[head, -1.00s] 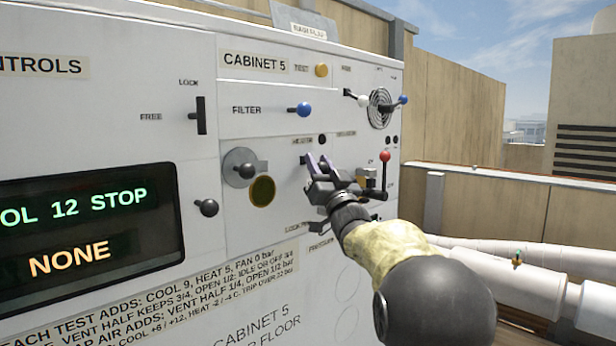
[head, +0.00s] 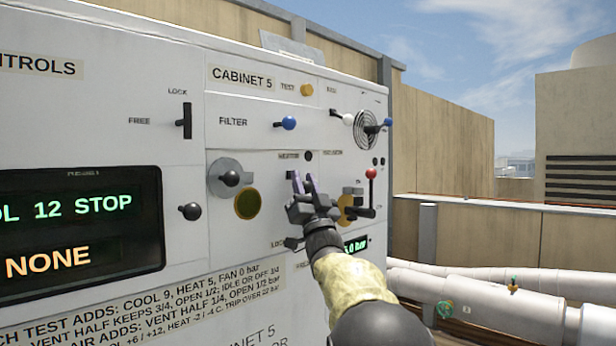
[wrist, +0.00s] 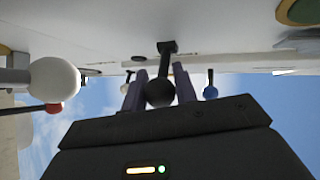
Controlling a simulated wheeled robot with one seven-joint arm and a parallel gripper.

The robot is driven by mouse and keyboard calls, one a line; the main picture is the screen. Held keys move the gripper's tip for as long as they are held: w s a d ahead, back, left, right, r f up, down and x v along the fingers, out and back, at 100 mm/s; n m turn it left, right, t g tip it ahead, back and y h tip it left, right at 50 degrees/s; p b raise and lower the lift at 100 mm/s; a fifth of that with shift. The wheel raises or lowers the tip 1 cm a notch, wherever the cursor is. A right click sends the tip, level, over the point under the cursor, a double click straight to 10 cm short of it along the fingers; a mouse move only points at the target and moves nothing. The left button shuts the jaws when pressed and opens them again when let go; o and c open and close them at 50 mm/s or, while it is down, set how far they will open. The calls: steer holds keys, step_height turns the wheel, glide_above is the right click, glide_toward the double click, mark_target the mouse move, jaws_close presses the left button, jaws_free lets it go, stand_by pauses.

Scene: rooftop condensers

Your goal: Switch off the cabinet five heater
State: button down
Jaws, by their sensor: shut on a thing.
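The cabinet 5 panel (head: 245,105) fills the middle of the head view. Below its small heater label (head: 288,156) is a short black lever, the heater switch (head: 291,174), largely hidden by my gripper (head: 304,182). In the wrist view the switch's black ball knob (wrist: 160,93) sits between the two purple-grey fingers of my gripper (wrist: 160,80). The fingers are shut on it. The lever's stem runs from the knob to the white panel. The marks for the switch's positions are too small or hidden to read.
A red-knobbed lever (head: 371,174) and a yellow fitting (head: 348,207) are close right of my gripper. A blue filter knob (head: 289,123) is above, a black-knobbed round dial (head: 229,178) to the left. A display (head: 80,225) reads "12 STOP" and "NONE". White pipes (head: 480,285) run at right.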

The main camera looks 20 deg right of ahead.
steer(key=shift+s+a+r, duration=0.1)
steer(key=shift+s+r, duration=0.05)
steer(key=shift+r, duration=0.2)
steer(key=c, duration=1.4)
jaws_free()
steer(key=shift+f, duration=0.1)
steer(key=shift+f, duration=0.2)
steer(key=b+v, duration=0.5)
steer(key=v, duration=1.2)
steer(key=shift+s, duration=0.1)
